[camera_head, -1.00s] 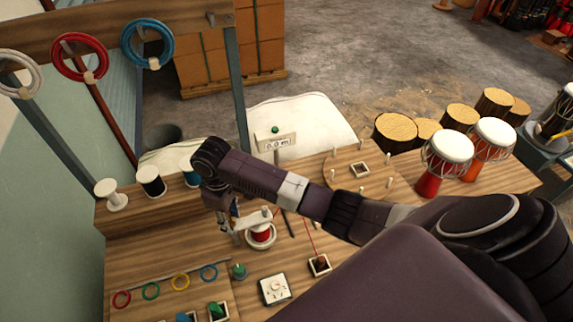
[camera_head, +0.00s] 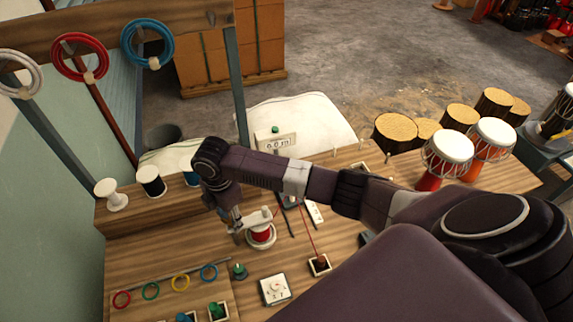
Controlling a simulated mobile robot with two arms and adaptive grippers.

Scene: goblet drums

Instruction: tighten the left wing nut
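My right gripper (camera_head: 238,226) points down at the workbench (camera_head: 160,245), beside a spool of red cord (camera_head: 262,238) with a pale flange and a pale piece across its top. The fingers are small and partly hidden by my wrist, so I cannot tell whether they are open or touch that piece. No wing nut can be made out clearly; the left one is hidden or too small to tell. My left gripper is not in view.
A white dial box (camera_head: 275,289) and a small square holder (camera_head: 320,265) with a red cord stand near the spool. Coloured rings (camera_head: 180,283) lie at front left. Spools (camera_head: 152,182) line the raised back ledge. Drums (camera_head: 447,157) stand at right. My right forearm covers the bench middle.

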